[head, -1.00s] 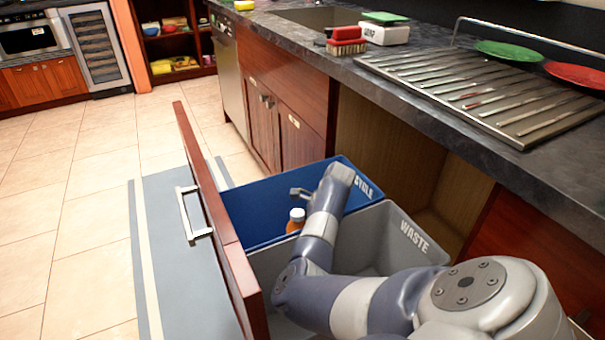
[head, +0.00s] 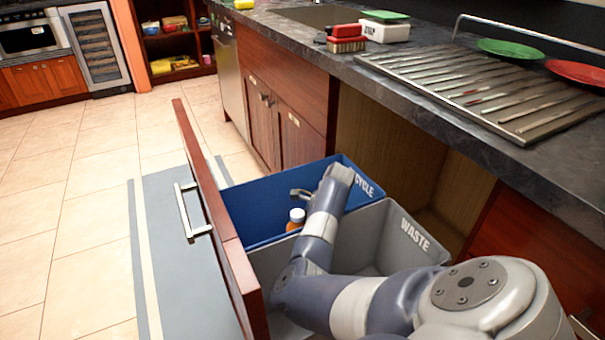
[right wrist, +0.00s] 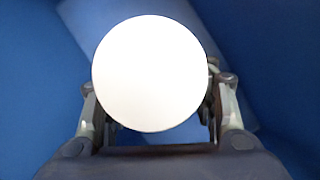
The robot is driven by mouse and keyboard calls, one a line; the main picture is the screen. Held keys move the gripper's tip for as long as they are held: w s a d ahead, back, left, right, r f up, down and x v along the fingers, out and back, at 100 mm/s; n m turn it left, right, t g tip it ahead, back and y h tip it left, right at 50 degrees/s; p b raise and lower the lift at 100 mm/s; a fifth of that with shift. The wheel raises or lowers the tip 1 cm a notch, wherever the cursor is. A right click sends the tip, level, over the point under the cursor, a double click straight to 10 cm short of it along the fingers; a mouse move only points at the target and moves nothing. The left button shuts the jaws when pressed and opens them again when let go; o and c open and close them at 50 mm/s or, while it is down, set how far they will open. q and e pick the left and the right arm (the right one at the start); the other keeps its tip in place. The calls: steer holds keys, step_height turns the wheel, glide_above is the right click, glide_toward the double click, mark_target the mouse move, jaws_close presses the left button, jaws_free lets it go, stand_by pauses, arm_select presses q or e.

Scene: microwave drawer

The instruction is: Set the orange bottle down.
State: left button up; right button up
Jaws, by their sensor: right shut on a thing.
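The orange bottle (head: 294,226) with a white cap shows in the head view inside the blue recycle bin (head: 262,198), partly hidden by my right arm. In the right wrist view the round white cap (right wrist: 150,74) fills the middle, with blue bin surfaces around it. My right gripper (right wrist: 160,112) has one finger on each side of the bottle and is shut on it. In the head view the right gripper reaches down into the blue bin and is mostly hidden by the arm. Whether the bottle touches the bin floor cannot be told. My left gripper is not in view.
The grey waste bin (head: 385,235) stands right beside the blue bin in the pulled-out drawer, behind its wooden front (head: 215,215). The counter (head: 440,120) overhangs to the right, with a drying rack (head: 490,95), a green plate and a red plate.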

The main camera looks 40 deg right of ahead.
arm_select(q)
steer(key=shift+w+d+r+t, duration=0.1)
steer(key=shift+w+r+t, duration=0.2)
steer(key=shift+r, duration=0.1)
arm_select(e)
steer(key=shift+f, duration=0.1)
steer(key=o, duration=1.1)
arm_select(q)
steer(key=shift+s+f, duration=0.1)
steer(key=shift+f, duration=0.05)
